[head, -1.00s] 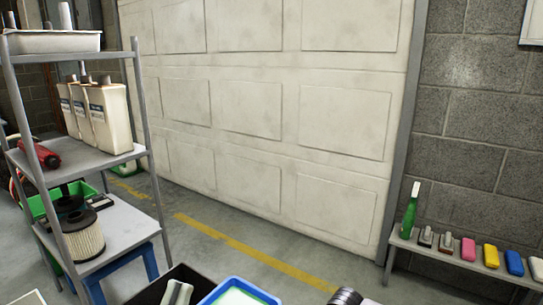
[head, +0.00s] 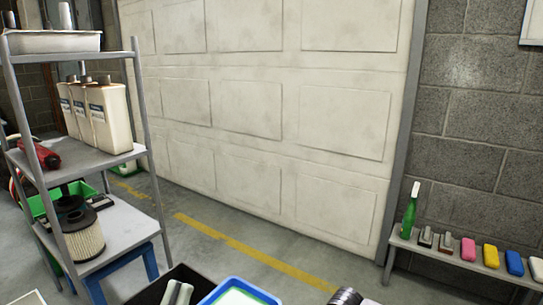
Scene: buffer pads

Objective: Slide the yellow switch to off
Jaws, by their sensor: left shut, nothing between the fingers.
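No yellow switch can be made out with certainty. The one clear yellow object is a small yellow block (head: 490,256) on the low bench at the right, between a pink and a blue one; any slider or marking on it is too small to tell. My right gripper is not in view.
The low bench (head: 397,242) also holds a green bottle (head: 409,210), a pink block (head: 468,249) and a blue block (head: 514,263). A blue tray (head: 232,284) and a ribbed metal cylinder (head: 345,297) are at the bottom. A metal shelf (head: 140,120) stands left. Floor between is open.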

